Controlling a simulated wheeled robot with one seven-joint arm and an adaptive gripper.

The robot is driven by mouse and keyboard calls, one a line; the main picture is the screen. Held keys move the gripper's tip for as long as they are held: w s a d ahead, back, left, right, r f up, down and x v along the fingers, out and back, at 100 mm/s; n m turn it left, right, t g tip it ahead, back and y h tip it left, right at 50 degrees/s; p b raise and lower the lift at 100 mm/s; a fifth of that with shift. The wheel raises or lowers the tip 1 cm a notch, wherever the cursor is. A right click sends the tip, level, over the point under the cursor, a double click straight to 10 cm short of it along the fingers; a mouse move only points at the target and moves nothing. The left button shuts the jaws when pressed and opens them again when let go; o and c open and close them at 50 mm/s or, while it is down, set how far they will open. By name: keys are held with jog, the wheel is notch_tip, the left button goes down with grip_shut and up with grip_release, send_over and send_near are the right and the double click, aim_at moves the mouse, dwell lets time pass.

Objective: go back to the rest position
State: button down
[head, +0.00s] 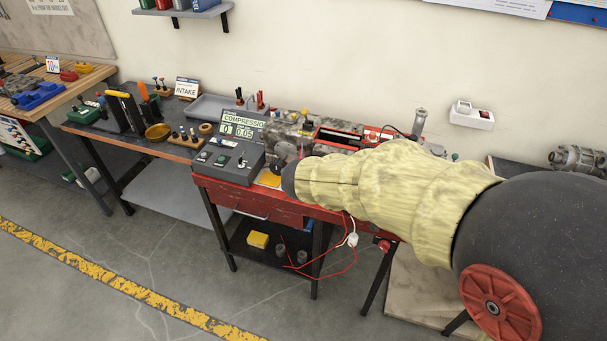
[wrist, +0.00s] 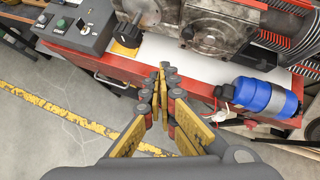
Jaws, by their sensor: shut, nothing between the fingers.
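My gripper (wrist: 163,75) is shut and empty in the wrist view, its yellow and dark fingers meeting at the tips. It hangs over the front edge of the red bench (wrist: 140,77). In the head view my arm, in a pale yellow sleeve, reaches left over the red bench (head: 225,194). Its dark wrist end is close to the grey control box, and the fingers are hidden there.
The control box (head: 228,160) with a COMPRESSION display (head: 243,124) stands on the bench, beside engine parts (wrist: 210,25). A blue cylinder (wrist: 263,97) lies right of my fingers. A tool table (head: 120,135) stands left. The floor (head: 120,240) in front is clear.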

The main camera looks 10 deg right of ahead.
jog(key=shift+s+a+r, duration=0.35)
jog(key=shift+s+r, duration=0.25)
jog(key=shift+r, duration=0.1)
jog(key=s+a+r+n+y, duration=0.1)
jog(key=s+a+n+y, duration=0.3)
jog(key=a+n, duration=0.9)
jog(key=s+d+r+n+g+y, duration=0.25)
jog(key=s+n, duration=0.65)
jog(key=n, duration=0.5)
jog(key=s+d+r+n+h, duration=0.2)
jog(key=s+d+n, duration=0.3)
jog(key=s+d, duration=0.3)
jog(key=s+d+r+n+h, duration=0.3)
jog(key=s+d+n, duration=0.2)
jog(key=s+d, duration=0.4)
jog(key=d+g, duration=0.1)
jog(key=d, duration=0.2)
jog(key=shift+s+d+r, duration=0.25)
jog(key=shift+d+r, duration=0.15)
